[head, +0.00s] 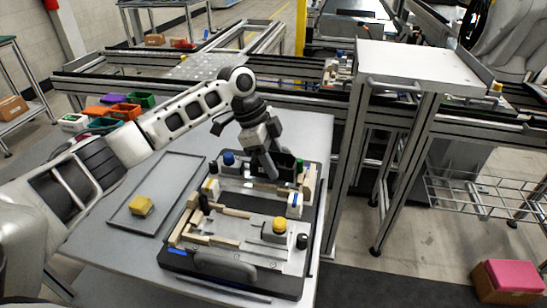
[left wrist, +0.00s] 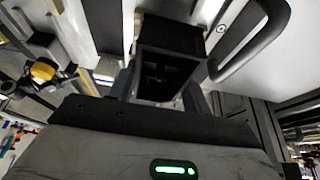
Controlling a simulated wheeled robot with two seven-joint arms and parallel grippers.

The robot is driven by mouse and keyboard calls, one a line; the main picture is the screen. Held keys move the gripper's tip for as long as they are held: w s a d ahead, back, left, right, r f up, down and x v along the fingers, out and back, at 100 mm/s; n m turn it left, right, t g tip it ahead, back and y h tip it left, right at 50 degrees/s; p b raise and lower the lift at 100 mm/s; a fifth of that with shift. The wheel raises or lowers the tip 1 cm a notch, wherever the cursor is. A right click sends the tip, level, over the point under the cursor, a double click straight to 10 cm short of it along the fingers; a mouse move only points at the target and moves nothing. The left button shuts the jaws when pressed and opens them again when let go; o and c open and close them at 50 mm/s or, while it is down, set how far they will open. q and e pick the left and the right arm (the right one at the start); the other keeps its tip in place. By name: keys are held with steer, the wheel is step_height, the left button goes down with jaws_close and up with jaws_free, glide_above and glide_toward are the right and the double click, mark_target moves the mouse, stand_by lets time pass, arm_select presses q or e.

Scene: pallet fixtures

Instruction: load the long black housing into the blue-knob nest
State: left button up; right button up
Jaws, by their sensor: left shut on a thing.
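The long black housing (head: 286,165) is held in my left gripper (head: 268,168), over the far part of the pallet. It also shows in the left wrist view (left wrist: 168,62), between the fingers, with its hollow end facing the camera. The blue knob (head: 228,157) stands at the far left of the pallet, beside the far nest (head: 238,186). The housing is over the right side of this nest. I cannot tell whether it touches the nest, as the gripper hides part of it. My right gripper is not in view.
A nearer nest with a yellow knob (head: 279,225) is on the same pallet (head: 205,263); that knob also shows in the left wrist view (left wrist: 42,72). A grey tray (head: 122,219) at left holds a yellow block (head: 141,205). A tall metal stand (head: 425,65) rises at right.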

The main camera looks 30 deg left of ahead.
arm_select(q)
steer(key=shift+f, duration=0.45)
steer(key=shift+f, duration=0.35)
steer(key=shift+f, duration=0.15)
steer(key=o, duration=1.1)
steer(key=shift+f, duration=0.1)
steer(key=shift+s, duration=0.1)
steer(key=b+v, duration=0.1)
steer(key=v, duration=1.5)
